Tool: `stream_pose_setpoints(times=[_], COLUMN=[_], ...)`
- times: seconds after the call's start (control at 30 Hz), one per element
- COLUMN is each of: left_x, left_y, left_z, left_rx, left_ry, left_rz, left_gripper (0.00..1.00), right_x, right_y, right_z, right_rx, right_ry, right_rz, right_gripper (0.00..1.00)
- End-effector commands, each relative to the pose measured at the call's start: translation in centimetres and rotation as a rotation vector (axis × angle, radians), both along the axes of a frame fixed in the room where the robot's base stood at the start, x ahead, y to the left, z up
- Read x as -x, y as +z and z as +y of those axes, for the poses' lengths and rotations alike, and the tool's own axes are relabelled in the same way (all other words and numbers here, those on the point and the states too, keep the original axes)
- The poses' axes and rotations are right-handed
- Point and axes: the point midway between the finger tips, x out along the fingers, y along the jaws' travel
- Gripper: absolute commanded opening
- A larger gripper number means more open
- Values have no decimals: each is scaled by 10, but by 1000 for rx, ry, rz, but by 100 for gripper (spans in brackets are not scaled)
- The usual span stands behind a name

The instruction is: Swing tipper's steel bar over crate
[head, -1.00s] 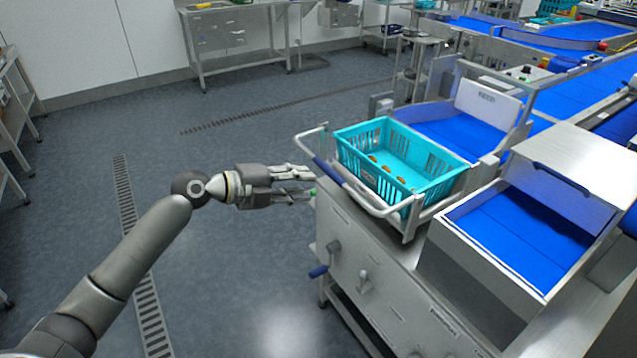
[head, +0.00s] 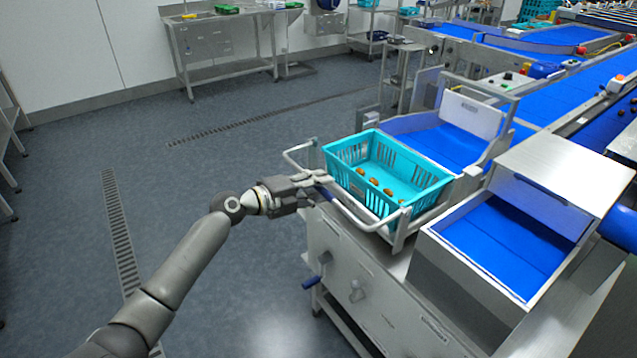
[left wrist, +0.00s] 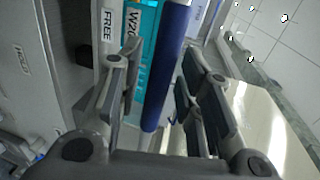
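The teal crate (head: 430,187) sits upright in the tipper's cradle with several brown dates on its floor. The tipper's steel bar (head: 368,221) runs low around the crate's near left side and carries a blue grip sleeve (head: 329,194). My left gripper (head: 325,179) is at this sleeve, its fingers partly overlapping the bar. In the left wrist view the blue sleeve (left wrist: 168,65) lies between the two open fingers (left wrist: 163,50), with visible space on the right side; contact cannot be told. The crate's label is partly seen there. My right gripper is not in view.
The tipper's steel cabinet (head: 340,262) stands below, with a blue-handled lever (head: 311,282) on its side. A steel-walled bin with a blue bed (head: 505,245) is at the right. Blue belts lie behind. The floor at the left is clear.

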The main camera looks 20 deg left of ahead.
Motion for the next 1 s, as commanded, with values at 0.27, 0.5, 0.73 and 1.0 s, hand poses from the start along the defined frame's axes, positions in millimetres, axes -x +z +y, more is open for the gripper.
stream_pose_setpoints(times=[0.27, 0.5, 0.73, 1.0], left_x=[-3, -2, -2, -2], left_y=[-1, -1, -1, 0], left_z=[-2, -2, -2, -2], left_rx=[-1, -1, -1, -5], left_ry=[0, 0, -1, -2], left_rz=[1, 1, 2, 6], left_gripper=[34, 12, 0, 0], right_x=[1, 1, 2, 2], right_y=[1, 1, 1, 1], right_z=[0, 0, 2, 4], right_rx=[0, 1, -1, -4], right_ry=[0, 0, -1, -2], right_rz=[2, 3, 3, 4], right_gripper=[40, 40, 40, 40])
